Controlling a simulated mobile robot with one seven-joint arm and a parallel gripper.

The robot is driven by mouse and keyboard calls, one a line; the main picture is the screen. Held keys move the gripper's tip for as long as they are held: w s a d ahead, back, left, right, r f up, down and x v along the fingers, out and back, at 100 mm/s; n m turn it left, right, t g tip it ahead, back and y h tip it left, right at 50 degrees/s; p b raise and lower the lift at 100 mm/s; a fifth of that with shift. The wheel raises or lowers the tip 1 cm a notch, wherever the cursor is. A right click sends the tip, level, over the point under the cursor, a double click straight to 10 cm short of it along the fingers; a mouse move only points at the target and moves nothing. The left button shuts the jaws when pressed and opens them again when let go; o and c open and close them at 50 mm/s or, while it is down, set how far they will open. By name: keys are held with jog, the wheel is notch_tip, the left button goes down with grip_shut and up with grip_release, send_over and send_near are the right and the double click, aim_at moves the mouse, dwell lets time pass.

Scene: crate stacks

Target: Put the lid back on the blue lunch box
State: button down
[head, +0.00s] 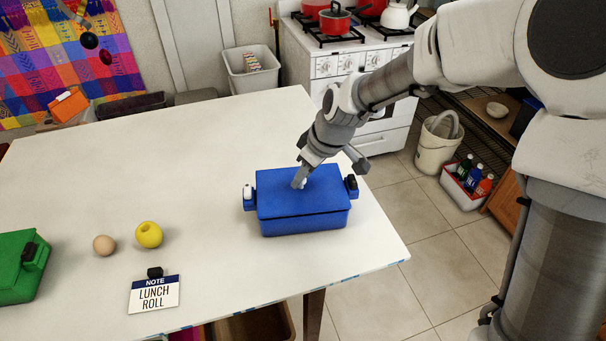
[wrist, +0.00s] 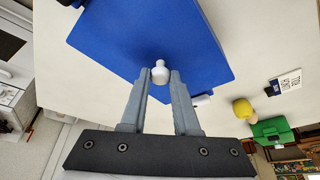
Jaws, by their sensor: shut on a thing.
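The blue lunch box (head: 304,222) stands near the right end of the white table, with a white latch at its left and a black latch at its right. Its flat blue lid (head: 325,186) lies over the top of the box; I cannot tell whether it is fully seated. My gripper (head: 301,181) reaches down to the lid from above right. In the wrist view my gripper (wrist: 160,76) has its two fingers shut on the white knob (wrist: 160,70) of the lid (wrist: 150,35). The lid hides the inside of the box.
On the white table (head: 180,200) are a green box (head: 15,265) at the left edge, an egg (head: 104,245), a yellow apple-like fruit (head: 149,234) and a note card (head: 154,294). The table behind the blue box is clear. A stove (head: 340,75) stands beyond.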

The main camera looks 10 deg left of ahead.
jog(key=shift+f+b, duration=0.25)
jog(key=shift+b, duration=0.05)
dwell(0.6)
jog(key=c, duration=0.6)
grip_release()
jog(key=shift+o, duration=0.4)
jog(key=o, duration=0.4)
jog(key=shift+r, duration=0.1)
jog(key=shift+r+p, duration=2.4)
jog(key=shift+r, duration=1.05)
